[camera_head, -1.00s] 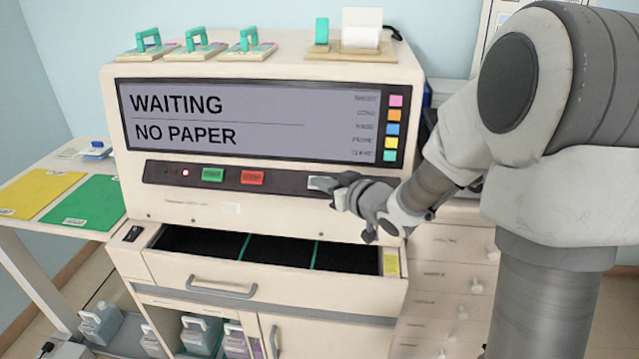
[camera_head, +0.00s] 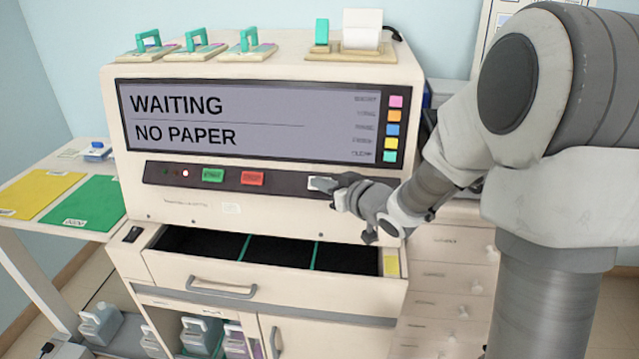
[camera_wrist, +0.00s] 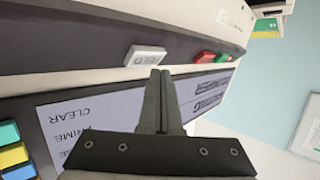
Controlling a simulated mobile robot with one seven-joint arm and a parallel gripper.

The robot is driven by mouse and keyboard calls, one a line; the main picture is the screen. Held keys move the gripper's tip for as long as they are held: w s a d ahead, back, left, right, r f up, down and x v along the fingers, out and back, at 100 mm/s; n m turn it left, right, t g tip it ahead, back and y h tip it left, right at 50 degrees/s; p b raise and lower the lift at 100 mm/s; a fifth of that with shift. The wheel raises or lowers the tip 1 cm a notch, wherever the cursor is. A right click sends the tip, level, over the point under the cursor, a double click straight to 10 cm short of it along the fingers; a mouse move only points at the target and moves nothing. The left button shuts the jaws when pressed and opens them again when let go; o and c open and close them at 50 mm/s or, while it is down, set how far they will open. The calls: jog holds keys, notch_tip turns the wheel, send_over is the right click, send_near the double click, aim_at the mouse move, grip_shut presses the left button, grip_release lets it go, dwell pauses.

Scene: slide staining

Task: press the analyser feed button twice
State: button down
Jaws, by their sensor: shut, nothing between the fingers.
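The analyser (camera_head: 180,220) is a large cream machine whose screen (camera_head: 300,110) reads "WAITING" and "NO PAPER". On the dark strip below the screen, a pale button (camera_head: 319,183) sits at the right end. I take it for the feed button; its label is not readable. In the wrist view the pale button (camera_wrist: 145,56) shows just ahead of the fingertips. My gripper (camera_head: 335,186) is shut and empty, with its tips at the button in the head view. In the wrist view my gripper (camera_wrist: 160,72) seems slightly apart from it; contact cannot be told.
A green button (camera_head: 213,175) and a red button (camera_head: 252,178) are further left on the strip. An open drawer (camera_head: 270,272) juts out below. A paper roll (camera_head: 361,36) stands on top. A side table (camera_head: 30,225) holds yellow and green mats.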

jog(key=shift+f, duration=0.1)
dwell(0.7)
jog(key=shift+w+d+f, duration=0.1)
jog(key=shift+w+f, duration=0.1)
jog(key=shift+w, duration=0.1)
jog(key=shift+w+f+b, duration=0.2)
jog(key=shift+f+b, duration=0.05)
jog(key=shift+b, duration=0.05)
dwell(0.6)
jog(key=shift+r, duration=0.1)
jog(key=shift+s+r+p, duration=0.4)
jog(key=shift+s+r, duration=0.05)
jog(key=shift+s, duration=0.1)
jog(key=s+r+p, duration=0.2)
jog(key=s+r, duration=0.1)
jog(key=shift+s+a+r, duration=0.2)
jog(key=shift+a+r, duration=0.1)
jog(key=shift+a, duration=0.1)
dwell(0.3)
